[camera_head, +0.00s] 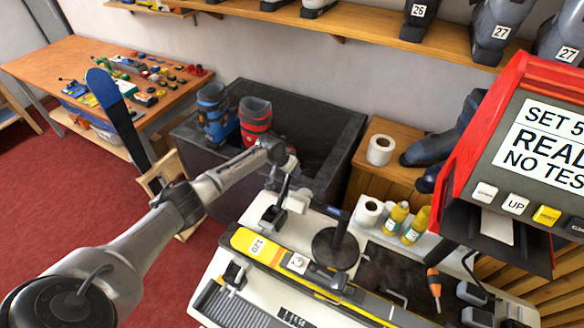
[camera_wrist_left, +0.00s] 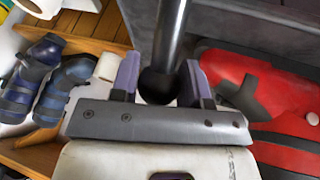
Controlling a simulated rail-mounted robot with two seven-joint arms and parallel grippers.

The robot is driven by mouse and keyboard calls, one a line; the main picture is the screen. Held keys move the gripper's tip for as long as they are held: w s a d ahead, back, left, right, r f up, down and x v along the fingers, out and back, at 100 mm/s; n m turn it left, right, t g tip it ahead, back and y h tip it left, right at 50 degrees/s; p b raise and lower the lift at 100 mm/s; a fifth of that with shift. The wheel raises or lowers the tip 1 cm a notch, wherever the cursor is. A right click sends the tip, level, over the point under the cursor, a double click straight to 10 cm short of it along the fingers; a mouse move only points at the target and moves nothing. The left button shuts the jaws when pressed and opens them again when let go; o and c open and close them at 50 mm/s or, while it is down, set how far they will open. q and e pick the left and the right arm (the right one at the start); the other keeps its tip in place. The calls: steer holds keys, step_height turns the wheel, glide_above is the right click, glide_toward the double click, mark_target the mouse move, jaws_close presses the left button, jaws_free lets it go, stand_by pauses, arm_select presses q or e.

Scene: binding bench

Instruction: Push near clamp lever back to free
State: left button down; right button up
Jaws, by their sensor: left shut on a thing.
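My left gripper (camera_head: 284,202) reaches over the far left part of the bench, beside the long ski with a yellow "120" label (camera_head: 258,247). In the left wrist view its two purple-grey fingers (camera_wrist_left: 160,82) are shut on a round black knob (camera_wrist_left: 158,88) at the end of a dark rod (camera_wrist_left: 171,30), which looks like the clamp lever. In the head view the knob and rod are largely hidden by my wrist. A dark clamp part (camera_head: 233,275) stands on the near side of the ski. My right gripper is not in view.
A black round stand (camera_head: 335,248) with a post is right of the gripper. Yellow bottles (camera_head: 397,215) and a white roll (camera_head: 368,212) stand behind. The red tester (camera_head: 490,130) blocks the right. A dark crate (camera_head: 330,130) with boots is behind my arm.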

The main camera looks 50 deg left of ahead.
arm_select(q)
steer(key=shift+s+d+f, duration=0.15)
steer(key=shift+s+f, duration=0.3)
steer(key=shift+f, duration=0.3)
steer(key=c, duration=1)
jaws_free()
steer(key=shift+c, duration=0.2)
steer(key=shift+o, duration=0.9)
steer(key=shift+s+d+f, duration=0.2)
steer(key=shift+s+f, duration=0.05)
steer(key=shift+s, duration=0.2)
steer(key=shift+o, duration=1.1)
steer(key=shift+w+a+r, duration=0.1)
steer(key=shift+w+r, duration=0.1)
steer(key=shift+r, duration=0.05)
steer(key=shift+w+r, duration=0.1)
steer(key=shift+r, duration=0.05)
steer(key=v, duration=1.3)
steer(key=shift+r+b, duration=0.4)
steer(key=shift+a, duration=0.1)
